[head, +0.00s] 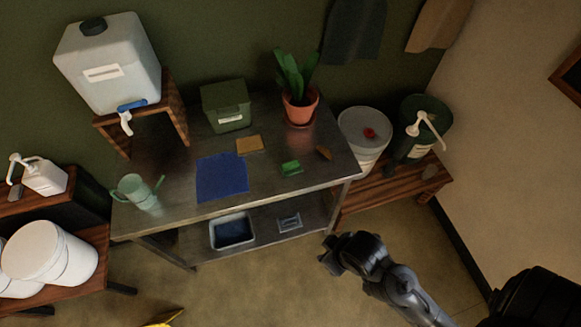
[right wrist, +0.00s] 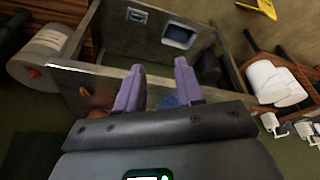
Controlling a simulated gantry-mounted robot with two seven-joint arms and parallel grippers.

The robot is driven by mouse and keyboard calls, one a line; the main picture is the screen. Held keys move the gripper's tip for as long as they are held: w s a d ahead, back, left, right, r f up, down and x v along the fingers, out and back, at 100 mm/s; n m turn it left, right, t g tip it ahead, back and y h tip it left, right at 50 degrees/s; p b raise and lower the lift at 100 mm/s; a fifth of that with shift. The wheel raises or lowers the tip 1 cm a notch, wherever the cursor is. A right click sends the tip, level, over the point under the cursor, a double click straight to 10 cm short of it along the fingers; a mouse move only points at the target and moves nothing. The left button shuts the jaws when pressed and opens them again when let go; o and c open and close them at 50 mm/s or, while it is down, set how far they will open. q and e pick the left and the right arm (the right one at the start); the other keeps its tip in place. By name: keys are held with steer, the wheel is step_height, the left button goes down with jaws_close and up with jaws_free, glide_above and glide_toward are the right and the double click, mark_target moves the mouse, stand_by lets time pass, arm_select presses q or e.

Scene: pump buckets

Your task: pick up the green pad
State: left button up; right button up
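The green pad (head: 291,168) lies flat on the metal table (head: 180,222), near its front right part in the head view. My right gripper (head: 329,254) is in front of the table's right end, low and apart from the pad. In the right wrist view my right gripper (right wrist: 159,66) has its two purple fingers spread with nothing between the tips. I cannot make out the green pad in that view; the gripper body may hide it. My left gripper is not in view.
A blue cloth (head: 222,177), an orange-brown pad (head: 249,145), a potted plant (head: 299,108), a green box (head: 227,104) and a green watering can (head: 137,191) share the table. A white bucket (head: 362,143) stands right of it. The floor in front is mostly clear.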

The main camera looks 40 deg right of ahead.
steer(key=o, duration=1.1)
steer(key=shift+c, duration=0.2)
